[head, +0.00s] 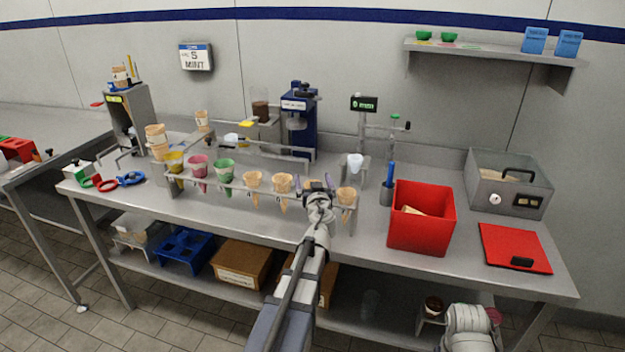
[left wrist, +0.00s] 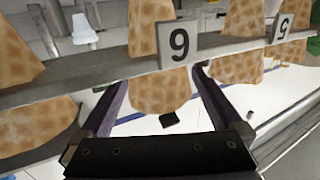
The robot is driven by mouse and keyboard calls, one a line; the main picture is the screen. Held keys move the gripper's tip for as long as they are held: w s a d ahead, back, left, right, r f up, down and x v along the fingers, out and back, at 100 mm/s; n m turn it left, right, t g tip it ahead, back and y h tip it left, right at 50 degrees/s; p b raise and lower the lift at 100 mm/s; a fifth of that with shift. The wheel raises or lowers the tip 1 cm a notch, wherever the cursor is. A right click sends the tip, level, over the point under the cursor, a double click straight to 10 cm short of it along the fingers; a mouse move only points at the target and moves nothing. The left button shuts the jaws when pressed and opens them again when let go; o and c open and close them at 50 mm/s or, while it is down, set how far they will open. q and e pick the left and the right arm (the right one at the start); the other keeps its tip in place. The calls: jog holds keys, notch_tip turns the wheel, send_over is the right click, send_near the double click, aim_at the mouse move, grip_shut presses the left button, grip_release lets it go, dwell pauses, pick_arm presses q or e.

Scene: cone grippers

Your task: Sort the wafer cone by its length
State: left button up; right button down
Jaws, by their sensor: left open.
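A metal cone rack (head: 235,186) runs along the front of the counter. It holds coloured paper-sleeved cones at its left, such as the green one (head: 224,169), and bare wafer cones at its right, such as this one (head: 253,180). My left gripper (head: 316,190) is open at the slot to the right of the "5" plate. In the left wrist view, which looks upside down, its two fingers (left wrist: 160,85) stand either side of a wafer cone (left wrist: 160,100) behind the "6" plate (left wrist: 178,44). My right gripper is out of view.
A red bin (head: 421,232) with a tan piece inside stands right of the rack, beside a red lid (head: 515,248) and a grey box (head: 506,185). A blue machine (head: 298,120) stands behind. A stack of wafer cones (head: 156,136) is at left.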

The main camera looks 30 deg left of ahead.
pick_arm(q)
jog(key=v, duration=0.7)
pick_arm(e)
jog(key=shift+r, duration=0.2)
pick_arm(q)
jog(key=shift+f, duration=0.1)
dwell(0.6)
